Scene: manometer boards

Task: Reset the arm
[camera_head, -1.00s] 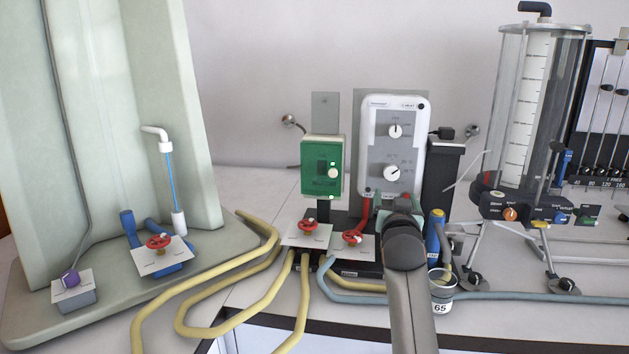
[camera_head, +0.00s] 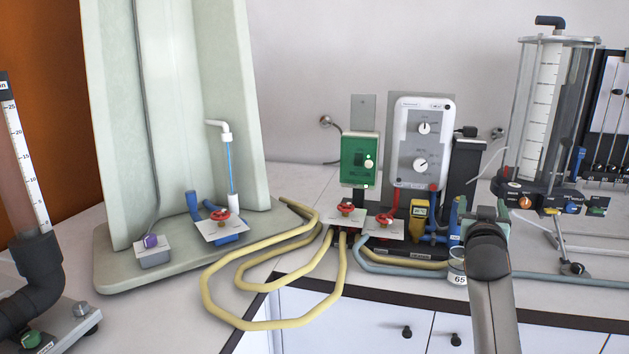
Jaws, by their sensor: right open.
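My right arm comes up from the lower right, with its dark wrist in front of the gripper. My right gripper (camera_head: 487,211) is open at the front edge of the bench, beside the blue pipe fittings (camera_head: 436,231). I see nothing held in it, though the wrist hides part of the jaws. A white cup marked 65 (camera_head: 458,268) stands just left of my wrist. The red valve handwheels (camera_head: 346,209) on the white plates are left of the gripper and clear of it. My left gripper is out of view.
The green switch box (camera_head: 359,160) and white control unit (camera_head: 423,142) stand behind. Yellow hoses (camera_head: 225,318) loop over the front edge. A clear cylinder apparatus (camera_head: 545,110) stands at right, a tall pale board (camera_head: 115,120) at left.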

